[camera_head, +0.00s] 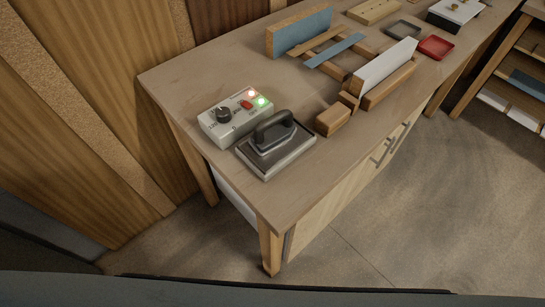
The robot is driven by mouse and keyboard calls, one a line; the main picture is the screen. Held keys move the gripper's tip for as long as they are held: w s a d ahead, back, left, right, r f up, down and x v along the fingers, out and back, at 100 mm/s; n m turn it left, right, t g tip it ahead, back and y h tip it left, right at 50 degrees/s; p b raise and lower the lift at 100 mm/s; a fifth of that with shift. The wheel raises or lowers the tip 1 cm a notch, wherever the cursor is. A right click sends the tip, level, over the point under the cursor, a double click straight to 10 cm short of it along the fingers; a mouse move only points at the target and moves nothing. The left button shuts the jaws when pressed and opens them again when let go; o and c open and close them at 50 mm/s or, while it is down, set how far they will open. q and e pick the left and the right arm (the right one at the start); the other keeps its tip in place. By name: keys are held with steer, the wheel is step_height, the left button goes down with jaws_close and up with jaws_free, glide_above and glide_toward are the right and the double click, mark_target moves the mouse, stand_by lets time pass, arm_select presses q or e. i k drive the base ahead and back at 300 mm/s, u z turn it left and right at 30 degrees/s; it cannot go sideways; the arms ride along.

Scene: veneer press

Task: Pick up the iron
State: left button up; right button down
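The iron (273,137) has a dark handle and a grey body. It rests flat on a dark square plate with a light edge (291,157), near the front left corner of the wooden workbench (205,76). Neither of my grippers shows in the head view, so I cannot see how far they are from the iron.
A white control box (219,131) with a knob and lit red and green lights stands left of the iron. A wooden block (333,119) and a wooden frame with upright panels (385,65) lie to its right. A shelf (507,62) stands at right. The floor in front is clear.

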mark_target(271, 133)
steer(key=z, duration=0.05)
steer(key=k, duration=0.65)
steer(key=u, duration=0.65)
steer(key=i, duration=0.9)
steer(key=z, duration=1.45)
